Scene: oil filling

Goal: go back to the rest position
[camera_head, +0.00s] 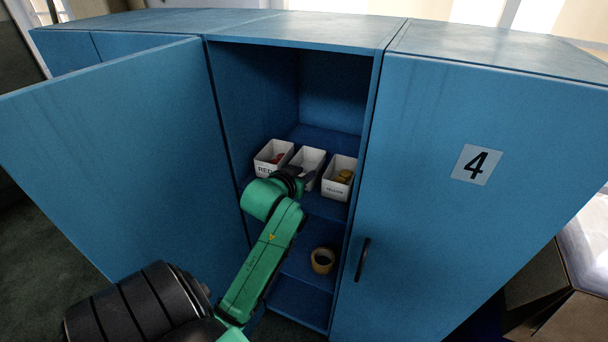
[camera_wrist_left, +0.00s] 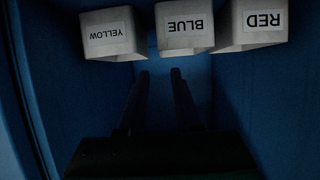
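My left arm reaches into the open blue cabinet. Its gripper (camera_head: 305,173) is at the middle white bin (camera_head: 309,157); in the head view the wrist partly hides the bin's front. In the left wrist view the two fingers (camera_wrist_left: 160,74) are apart with nothing visible between them, close to the bin labelled BLUE (camera_wrist_left: 185,27). I cannot tell whether they touch it. The RED bin (camera_head: 262,167) with red items and the YELLOW bin (camera_head: 330,188) with yellow items stand on either side on the same shelf. My right gripper is not in view.
The open cabinet door (camera_head: 120,150) stands left of my arm. The closed door marked 4 (camera_head: 470,230) is on the right, with a dark handle (camera_head: 362,260). A roll of tape (camera_head: 323,260) lies on a lower shelf. Cabinet side walls are close around the arm.

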